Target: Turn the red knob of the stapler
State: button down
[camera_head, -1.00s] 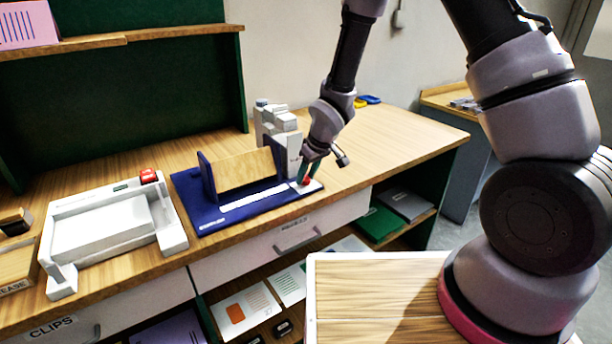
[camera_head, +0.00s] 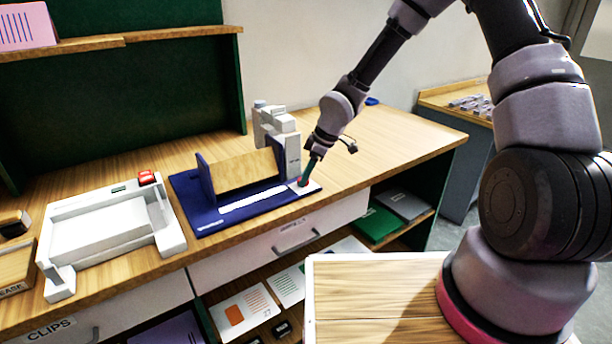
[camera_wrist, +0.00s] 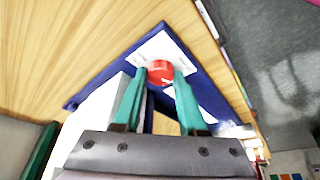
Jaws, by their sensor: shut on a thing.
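The stapler (camera_head: 290,150) is a light grey upright machine on a blue base (camera_head: 215,217) with a wooden board on it. Its red knob (camera_wrist: 160,72) sits on a white plate at the base's right corner. In the head view the knob is mostly hidden by my fingers. My gripper (camera_head: 306,180) reaches down from the upper right, tilted, with its green fingertips at the knob. In the wrist view my gripper (camera_wrist: 160,82) has one green finger on each side of the knob, shut on it.
A white tray-like device (camera_head: 105,228) with a red button (camera_head: 147,177) stands to the left. The wooden table (camera_head: 385,145) is clear to the right of the stapler. Below are a white drawer and shelves with a green folder (camera_head: 377,222).

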dwell(0.4)
jog(key=shift+c, duration=2.3)
grip_release()
jog(key=shift+f, duration=0.1)
jog(key=v, duration=1)
jog(key=shift+r, duration=0.4)
jog(key=shift+d, duration=0.15)
